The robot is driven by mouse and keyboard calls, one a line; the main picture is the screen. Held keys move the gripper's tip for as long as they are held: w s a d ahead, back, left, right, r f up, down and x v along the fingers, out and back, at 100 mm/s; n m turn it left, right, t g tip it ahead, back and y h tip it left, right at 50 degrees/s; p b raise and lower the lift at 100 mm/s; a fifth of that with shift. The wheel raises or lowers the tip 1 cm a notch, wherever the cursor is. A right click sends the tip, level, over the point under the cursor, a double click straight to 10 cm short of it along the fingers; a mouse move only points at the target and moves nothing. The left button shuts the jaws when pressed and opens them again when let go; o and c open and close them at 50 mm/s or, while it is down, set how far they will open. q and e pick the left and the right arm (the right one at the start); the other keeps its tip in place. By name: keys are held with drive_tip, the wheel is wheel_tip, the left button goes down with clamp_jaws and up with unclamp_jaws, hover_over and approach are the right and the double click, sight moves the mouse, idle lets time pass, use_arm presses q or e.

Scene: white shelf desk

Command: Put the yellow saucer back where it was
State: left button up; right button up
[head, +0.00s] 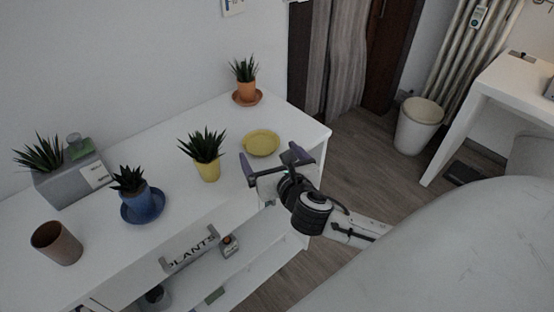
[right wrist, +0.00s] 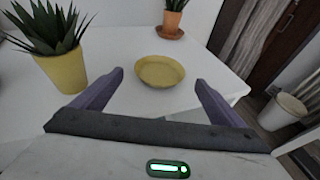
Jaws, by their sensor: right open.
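The yellow saucer (head: 261,143) lies flat and empty on the white desk top, between the yellow potted plant and the right end of the desk. The yellow pot with a spiky plant (head: 207,168) stands on the bare desk to the saucer's left. My right gripper (head: 271,161) is open and empty, just in front of the saucer. In the right wrist view the saucer (right wrist: 160,71) shows beyond and between the two purple fingers, apart from both, and the yellow pot (right wrist: 62,71) stands left of the left finger. My left gripper is out of view.
A blue pot on a blue saucer (head: 142,207), a grey planter (head: 72,181) and a brown cup (head: 56,243) stand on the left. A terracotta pot on its saucer (head: 247,97) stands behind the yellow saucer. Free desk surface (head: 160,150) lies behind the yellow pot.

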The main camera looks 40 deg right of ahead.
drive_tip(key=v, duration=0.6)
drive_tip(key=s+a+f+m+g+y, duration=0.2)
drive_tip(key=s+a+f+m, duration=0.5)
drive_tip(key=f+m, duration=0.4)
drive_tip(key=s+a+f+m+g+y, duration=0.3)
drive_tip(key=s+a+f+m, duration=0.3)
drive_tip(key=m, duration=1.3)
drive_tip(key=s+f+y, duration=0.1)
drive_tip(key=s+f, duration=0.2)
drive_tip(key=f, duration=0.2)
drive_tip(key=shift+s+a+y, duration=0.25)
drive_tip(key=shift+a+y, duration=0.1)
drive_tip(key=shift+y, duration=0.05)
